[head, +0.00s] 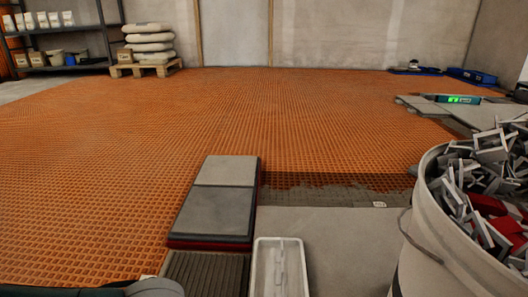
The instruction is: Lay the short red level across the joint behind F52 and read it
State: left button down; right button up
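I see no short red level that I can make out. A device with a green lit face (460,99), perhaps a level, lies on grey tiles (424,106) at the far right. A large pale tile (335,240) lies in front, with a small marked tag (379,204) at its back edge; its marking is too small to read, so I cannot tell which tile is F52. Grey mortar (320,195) lies behind this tile. Neither gripper shows in the head view.
A stack of grey tiles with red and dark edges (217,200) stands left of centre. A white tray (280,268) is in front. A white bucket of clips and wedges (440,240) blocks the right. Orange matting (200,120) is open behind; a shelf (70,40) and bagged pallet (145,70) stand beyond.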

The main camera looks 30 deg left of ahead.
pick_arm(q)
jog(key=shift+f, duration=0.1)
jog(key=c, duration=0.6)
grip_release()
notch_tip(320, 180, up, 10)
jog(key=p, duration=0.9)
